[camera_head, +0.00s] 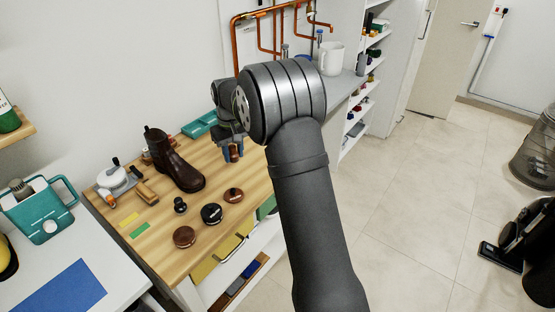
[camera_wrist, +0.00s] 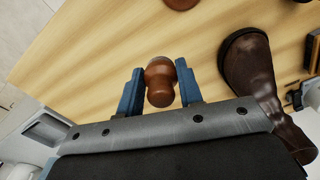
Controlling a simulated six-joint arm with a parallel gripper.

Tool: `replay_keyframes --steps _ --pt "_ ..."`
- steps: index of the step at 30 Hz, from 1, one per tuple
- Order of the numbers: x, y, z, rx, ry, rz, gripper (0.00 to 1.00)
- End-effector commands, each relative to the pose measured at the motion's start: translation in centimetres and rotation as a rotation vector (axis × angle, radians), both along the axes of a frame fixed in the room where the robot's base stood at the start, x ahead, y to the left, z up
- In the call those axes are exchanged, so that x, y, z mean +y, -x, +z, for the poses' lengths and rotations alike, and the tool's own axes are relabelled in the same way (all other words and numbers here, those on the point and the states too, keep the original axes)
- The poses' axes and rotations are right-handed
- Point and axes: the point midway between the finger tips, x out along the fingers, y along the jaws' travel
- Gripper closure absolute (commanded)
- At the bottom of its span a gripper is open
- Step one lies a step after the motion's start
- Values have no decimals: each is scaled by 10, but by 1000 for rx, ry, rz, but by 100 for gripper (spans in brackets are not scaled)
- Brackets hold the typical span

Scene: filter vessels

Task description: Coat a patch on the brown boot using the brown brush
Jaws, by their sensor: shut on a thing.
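The brown boot (camera_head: 178,165) stands upright on the wooden table, to the left of my gripper (camera_head: 233,154) in the head view. In the wrist view, the boot (camera_wrist: 255,75) lies to the right, apart from the fingers. My gripper (camera_wrist: 160,80) is shut on the brown brush (camera_wrist: 159,89), with a blue finger on either side of its rounded brown handle. Its bristles are hidden. The brush (camera_head: 234,154) shows only as a small brown bit between the fingers in the head view. I cannot tell whether it touches the table.
On the wooden table (camera_head: 158,228) are a dark round piece (camera_head: 211,213), two round brown pieces (camera_head: 184,236) (camera_head: 234,195) and a small black knob (camera_head: 180,205). A teal tray (camera_head: 199,124) lies behind.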

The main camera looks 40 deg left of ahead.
Motion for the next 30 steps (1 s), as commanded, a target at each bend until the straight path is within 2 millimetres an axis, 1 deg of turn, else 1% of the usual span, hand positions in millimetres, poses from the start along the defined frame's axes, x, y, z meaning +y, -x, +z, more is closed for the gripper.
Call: replay_keyframes --steps 1,3,6,9,12,15,20,30 --pt "18 22 8 -2 -3 50 85" --pt "36 48 18 -2 -3 108 85" --pt "56 83 30 -2 -2 183 85" --pt "71 111 40 -1 -1 240 85" --pt "79 130 47 -1 0 279 85" --pt "84 141 50 -1 0 300 85" --pt "86 145 48 -1 1 309 85" --pt "85 144 21 1 2 307 85"
